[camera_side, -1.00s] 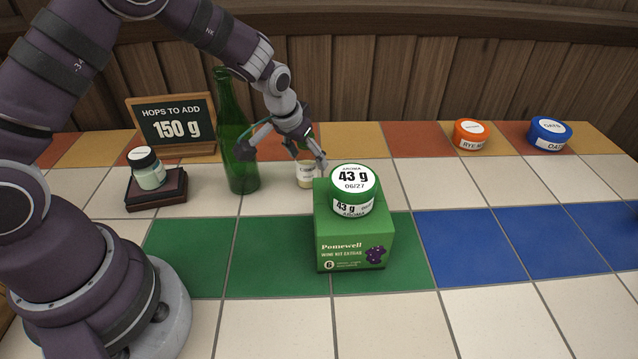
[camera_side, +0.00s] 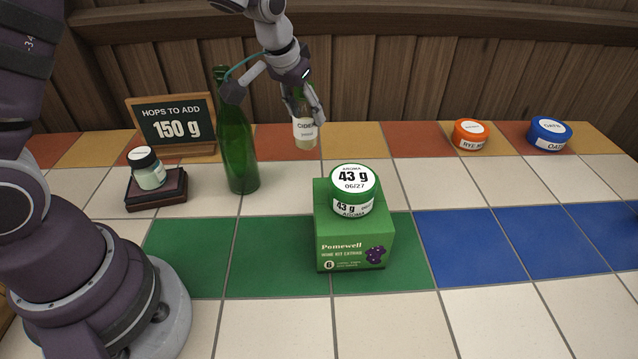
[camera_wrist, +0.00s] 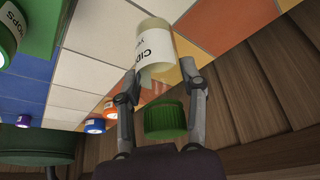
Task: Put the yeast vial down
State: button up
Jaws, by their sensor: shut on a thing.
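The yeast vial (camera_side: 305,132) is a small clear container with pale contents and a white label reading "CIDER". My gripper (camera_side: 302,106) is shut on its upper part and holds it raised above the counter, roughly upright, behind and left of the green box. In the wrist view the vial (camera_wrist: 153,45) lies between the fingers of my gripper (camera_wrist: 163,85), with its green cap (camera_wrist: 166,119) nearer the camera. The side view does not show the cap clearly.
A tall green bottle (camera_side: 238,150) stands close left of the vial. A green box (camera_side: 352,245) carries a green-lidded hops tub (camera_side: 353,190). A small jar (camera_side: 147,170) sits on a dark stand (camera_side: 165,194) before a sign (camera_side: 172,122). Orange (camera_side: 470,135) and blue (camera_side: 549,135) tubs stand back right. The front tiles are clear.

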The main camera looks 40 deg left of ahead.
jog(key=s+d+r+m, duration=0.2)
jog(key=s+r, duration=0.2)
jog(key=s, duration=0.2)
jog(key=s+d+f+m+g+h, duration=0.2)
jog(key=s+d+m+g, duration=0.2)
jog(key=s+d+m, duration=0.65)
jog(key=s+d+f+m+g+h, duration=0.2)
jog(key=s+d+f+m+g, duration=0.3)
jog(key=m, duration=1)
jog(key=shift+m+t, duration=0.5)
jog(key=shift+m, duration=0.05)
jog(key=f, duration=0.3)
jog(key=s+f, duration=0.1)
jog(key=f, duration=0.1)
jog(key=shift+s+a, duration=0.1)
jog(key=shift+a, duration=0.15)
jog(key=shift+f, duration=0.4)
jog(key=shift+f, duration=0.1)
jog(key=o, duration=1.1)
jog(key=shift+o, duration=0.2)
